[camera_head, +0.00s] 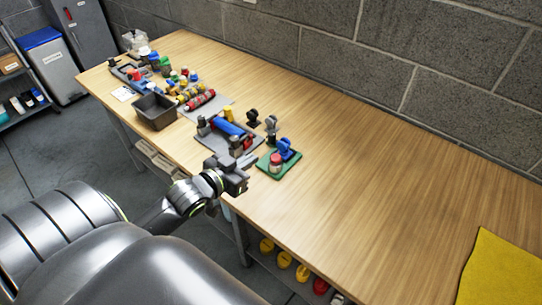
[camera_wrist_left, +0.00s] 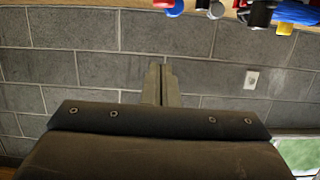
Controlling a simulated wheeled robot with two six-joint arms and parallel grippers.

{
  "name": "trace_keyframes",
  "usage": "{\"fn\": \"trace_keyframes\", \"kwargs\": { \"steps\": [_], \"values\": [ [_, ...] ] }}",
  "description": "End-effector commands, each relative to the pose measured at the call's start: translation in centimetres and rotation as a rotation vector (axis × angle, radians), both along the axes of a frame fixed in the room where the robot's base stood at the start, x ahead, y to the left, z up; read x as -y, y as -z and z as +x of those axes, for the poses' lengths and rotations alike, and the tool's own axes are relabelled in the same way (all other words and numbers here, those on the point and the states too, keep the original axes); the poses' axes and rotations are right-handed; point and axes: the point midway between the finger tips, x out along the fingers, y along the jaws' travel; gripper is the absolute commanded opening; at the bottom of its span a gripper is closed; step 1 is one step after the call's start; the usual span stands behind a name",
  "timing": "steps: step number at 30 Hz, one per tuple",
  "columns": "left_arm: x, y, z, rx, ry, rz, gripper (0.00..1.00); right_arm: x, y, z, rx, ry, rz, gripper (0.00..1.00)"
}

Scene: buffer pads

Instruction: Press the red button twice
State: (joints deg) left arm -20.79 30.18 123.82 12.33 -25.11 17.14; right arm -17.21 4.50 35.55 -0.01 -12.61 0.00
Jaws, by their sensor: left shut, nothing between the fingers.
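A red-topped round piece (camera_head: 276,159), which looks like the red button, stands on a green base plate (camera_head: 277,172) near the table's front edge. A blue upright part (camera_head: 287,149) stands on the same plate, just behind it. My left gripper (camera_head: 249,161) is just left of the green plate in the head view, apart from the red piece. Its two fingers are together and empty, as the left wrist view shows (camera_wrist_left: 161,84). A red and blue piece (camera_wrist_left: 173,7) shows at the top edge of that view. I cannot tell if it is the button. My right gripper is not in view.
A grey pad with a blue cylinder (camera_head: 226,127) lies behind my left gripper. A dark bin (camera_head: 155,111) and several small parts fill the table's far left. The wooden table (camera_head: 380,180) is clear to the right, up to a yellow cloth (camera_head: 505,270). A block wall runs behind.

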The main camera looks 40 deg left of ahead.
Motion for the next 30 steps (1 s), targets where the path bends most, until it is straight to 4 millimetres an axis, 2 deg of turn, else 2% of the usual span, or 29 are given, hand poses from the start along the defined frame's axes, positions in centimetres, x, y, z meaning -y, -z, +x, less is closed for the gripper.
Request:
{"fn": "trace_keyframes", "kwargs": {
  "steps": [5,17,19,22,30],
  "values": [
    [0.2,0.5,2.2,0.003,-0.001,-0.003,0.00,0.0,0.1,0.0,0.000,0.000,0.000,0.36],
    [0.7,2.4,9.5,0.002,-0.001,-0.003,0.00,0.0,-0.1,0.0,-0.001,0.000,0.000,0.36],
    [0.7,3.9,9.3,-0.005,-0.001,-0.004,0.00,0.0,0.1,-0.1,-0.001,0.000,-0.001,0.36],
    [0.7,5.2,9.2,-0.003,-0.001,-0.003,0.00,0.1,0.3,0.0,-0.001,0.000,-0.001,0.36],
    [0.7,6.5,9.2,0.000,0.000,-0.001,0.00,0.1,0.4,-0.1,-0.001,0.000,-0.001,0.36]
  ]
}}
